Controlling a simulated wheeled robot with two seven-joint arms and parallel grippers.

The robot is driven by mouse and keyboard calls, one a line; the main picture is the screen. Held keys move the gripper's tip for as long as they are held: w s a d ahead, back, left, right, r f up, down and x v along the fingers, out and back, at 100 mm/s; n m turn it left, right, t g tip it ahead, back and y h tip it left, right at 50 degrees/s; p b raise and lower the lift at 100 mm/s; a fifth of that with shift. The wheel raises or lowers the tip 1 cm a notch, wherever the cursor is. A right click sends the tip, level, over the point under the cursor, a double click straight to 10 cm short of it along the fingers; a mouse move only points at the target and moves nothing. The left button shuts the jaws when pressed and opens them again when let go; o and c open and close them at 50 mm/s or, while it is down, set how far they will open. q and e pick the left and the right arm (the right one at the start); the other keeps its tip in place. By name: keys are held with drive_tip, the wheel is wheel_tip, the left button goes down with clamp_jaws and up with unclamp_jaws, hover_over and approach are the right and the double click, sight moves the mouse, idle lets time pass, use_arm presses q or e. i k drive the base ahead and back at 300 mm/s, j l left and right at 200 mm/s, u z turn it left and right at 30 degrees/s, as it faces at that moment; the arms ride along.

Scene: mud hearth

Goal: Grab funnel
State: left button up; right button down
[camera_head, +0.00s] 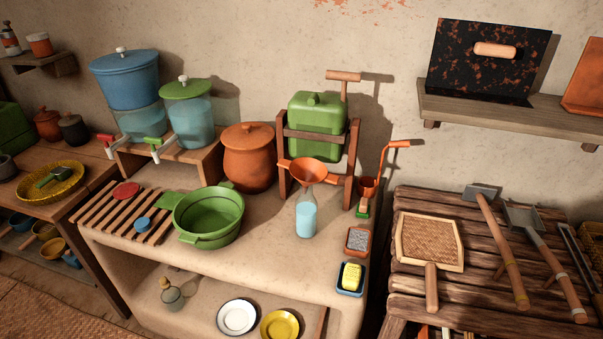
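An orange funnel (309,171) sits upright in the mouth of a clear bottle (306,215) holding pale blue liquid. The bottle stands on the mud hearth counter (265,247), toward its right side. The funnel's wide bowl is open at the top, and its lower spout is at the bottle's neck. Neither of my grippers shows in the head view.
A green basin (207,217) stands left of the bottle and a wooden frame with a green container (317,125) stands close behind. An orange lidded pot (248,158) is behind left. A scrubber (357,240) and yellow sponge (351,275) lie at right. Counter in front of the bottle is clear.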

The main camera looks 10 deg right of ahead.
sight(308, 171)
drive_tip(key=i+j, duration=0.2)
drive_tip(key=j, duration=0.15)
drive_tip(key=i+j, duration=0.2)
drive_tip(key=j, duration=0.15)
drive_tip(key=i+j, duration=0.2)
drive_tip(key=j, duration=0.2)
drive_tip(key=i+j, duration=0.2)
drive_tip(key=j, duration=0.15)
drive_tip(key=z, duration=2)
